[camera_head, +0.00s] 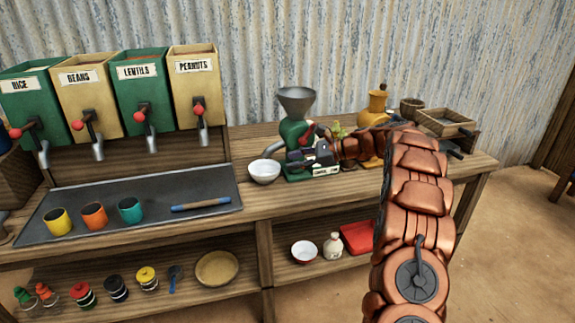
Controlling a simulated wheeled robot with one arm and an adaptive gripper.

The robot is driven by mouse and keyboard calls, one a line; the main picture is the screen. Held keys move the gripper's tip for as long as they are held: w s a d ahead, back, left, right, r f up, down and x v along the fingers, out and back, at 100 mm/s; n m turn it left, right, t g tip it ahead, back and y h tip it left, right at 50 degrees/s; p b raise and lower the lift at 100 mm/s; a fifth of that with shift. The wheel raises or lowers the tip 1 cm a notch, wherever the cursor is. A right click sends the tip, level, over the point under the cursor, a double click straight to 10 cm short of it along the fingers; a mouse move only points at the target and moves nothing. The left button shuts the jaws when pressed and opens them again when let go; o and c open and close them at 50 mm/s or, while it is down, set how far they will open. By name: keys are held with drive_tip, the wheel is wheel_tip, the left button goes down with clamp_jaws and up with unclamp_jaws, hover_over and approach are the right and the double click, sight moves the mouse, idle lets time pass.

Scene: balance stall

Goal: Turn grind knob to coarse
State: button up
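A green grinder (293,130) with a grey funnel hopper stands on the wooden counter. A red handle (310,131) shows at its upper right. A small white label (326,170) is on the front of its base; its print is too small to read surely. My gripper (300,156) is at the front of the grinder, just above the label, reached in from the right. The gripper covers the part of the grinder where a grind knob could be, and I cannot make the knob out. Whether the fingers are open, shut or touching anything is too small to tell.
A white bowl (264,171) sits close left of the grinder. A yellow mill (375,110) stands behind my arm at right. Green and yellow dispensers (136,90) line the left back. A grey tray (165,190) holds several cups. A lower shelf (190,302) carries jars and bowls.

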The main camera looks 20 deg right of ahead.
drive_tip(key=shift+n+g, duration=0.7)
drive_tip(key=shift+n, duration=0.1)
drive_tip(key=shift+s+a+r, duration=0.2)
drive_tip(key=shift+s+a, duration=0.35)
drive_tip(key=shift+a, duration=0.2)
drive_tip(key=shift+s+a+r, duration=0.25)
drive_tip(key=shift+s+a, duration=0.25)
drive_tip(key=shift+a, duration=0.25)
drive_tip(key=shift+s+a+r, duration=0.2)
drive_tip(key=shift+s+a, duration=0.35)
drive_tip(key=shift+a, duration=0.2)
